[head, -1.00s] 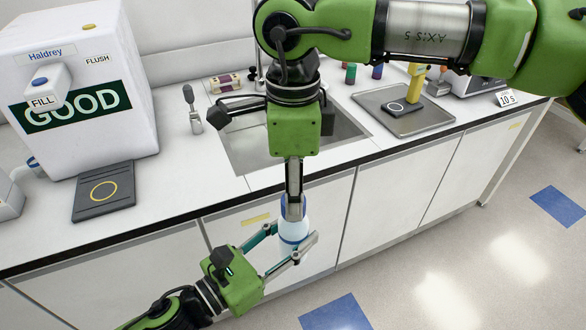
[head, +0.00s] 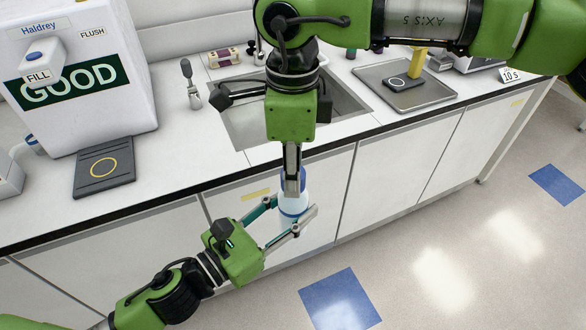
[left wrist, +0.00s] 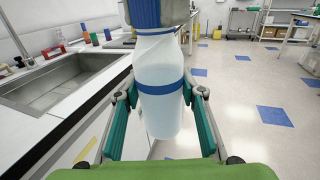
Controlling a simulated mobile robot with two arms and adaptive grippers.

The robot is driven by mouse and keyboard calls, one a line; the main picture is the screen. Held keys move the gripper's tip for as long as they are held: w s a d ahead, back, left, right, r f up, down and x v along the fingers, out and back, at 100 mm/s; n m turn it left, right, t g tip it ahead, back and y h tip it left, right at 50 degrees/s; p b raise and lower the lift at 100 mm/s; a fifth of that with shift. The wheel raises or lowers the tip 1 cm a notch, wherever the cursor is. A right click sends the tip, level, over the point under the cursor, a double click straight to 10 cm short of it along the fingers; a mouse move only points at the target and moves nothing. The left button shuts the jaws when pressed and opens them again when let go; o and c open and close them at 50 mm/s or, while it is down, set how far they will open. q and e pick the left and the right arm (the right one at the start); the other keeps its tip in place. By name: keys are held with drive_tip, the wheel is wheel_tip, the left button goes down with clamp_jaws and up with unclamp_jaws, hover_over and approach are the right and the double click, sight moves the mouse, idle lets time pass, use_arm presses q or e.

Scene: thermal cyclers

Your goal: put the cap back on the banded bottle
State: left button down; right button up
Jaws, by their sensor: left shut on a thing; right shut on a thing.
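The banded bottle (head: 294,203) is white with a blue band and hangs upright in front of the counter. It fills the middle of the left wrist view (left wrist: 158,108). My left gripper (head: 291,212) is shut on its sides, one finger on each side. My right gripper (head: 292,186) points straight down above it and is shut on the blue cap (left wrist: 145,13). The cap is at the bottle's top, in line with it. The right fingers partly hide the cap in the head view, and I cannot tell whether it is seated.
The counter (head: 165,205) lies behind the bottle, with a sink (head: 240,135) set in it. A GOOD-labelled dispenser (head: 85,105) with a dark pad (head: 104,168) stands at left. A metal tray (head: 430,97) lies at right. Open floor (head: 430,240) is at lower right.

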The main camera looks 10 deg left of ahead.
drive_tip(key=shift+m, duration=0.4)
drive_tip(key=o, duration=1.3)
drive_tip(key=shift+r, duration=0.1)
wheel_tip(320, 180, up, 12)
